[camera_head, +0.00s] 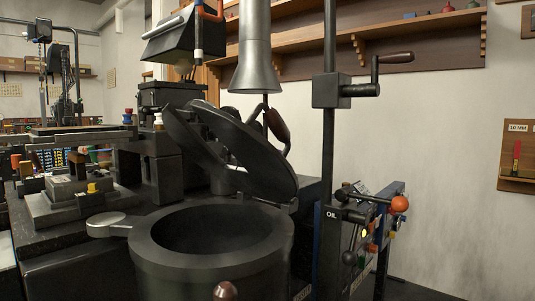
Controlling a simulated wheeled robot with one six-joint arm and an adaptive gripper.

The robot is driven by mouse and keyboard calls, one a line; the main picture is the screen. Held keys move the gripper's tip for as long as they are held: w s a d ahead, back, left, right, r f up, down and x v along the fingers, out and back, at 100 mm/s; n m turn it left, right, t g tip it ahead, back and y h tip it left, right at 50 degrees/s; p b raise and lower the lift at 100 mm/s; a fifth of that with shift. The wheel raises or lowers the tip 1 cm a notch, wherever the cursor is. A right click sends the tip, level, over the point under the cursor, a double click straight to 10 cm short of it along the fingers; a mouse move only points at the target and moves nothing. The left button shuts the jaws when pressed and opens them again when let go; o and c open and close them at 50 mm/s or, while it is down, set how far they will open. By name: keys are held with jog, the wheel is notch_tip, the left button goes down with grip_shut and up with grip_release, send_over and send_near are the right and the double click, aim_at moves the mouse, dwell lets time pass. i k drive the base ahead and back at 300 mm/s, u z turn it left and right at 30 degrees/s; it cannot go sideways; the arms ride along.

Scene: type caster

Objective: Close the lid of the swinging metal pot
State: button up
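The metal pot (150,250) is a wide, dark, round vessel at the bottom centre. Its mouth is open and its inside looks dark and empty. The round dark lid (245,150) stands raised and tilted above the far side of the rim, clear of the mouth. A curved bar with a brown wooden grip (278,124) shows just behind the lid. A brown rounded knob (225,291) shows at the bottom edge in front of the pot. My gripper is not in view.
A pale metal funnel (256,60) hangs above the lid. To the right stand an upright post with a crank (345,91) and an oil stand with an orange ball knob (399,204). Dark machinery (75,192) fills the left. A wall shelf (420,50) runs behind.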

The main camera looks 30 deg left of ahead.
aim_at(266, 173)
jog(key=i, duration=1.6)
jog(key=u, duration=3.3)
jog(key=k, duration=0.75)
jog(key=z, duration=0.15)
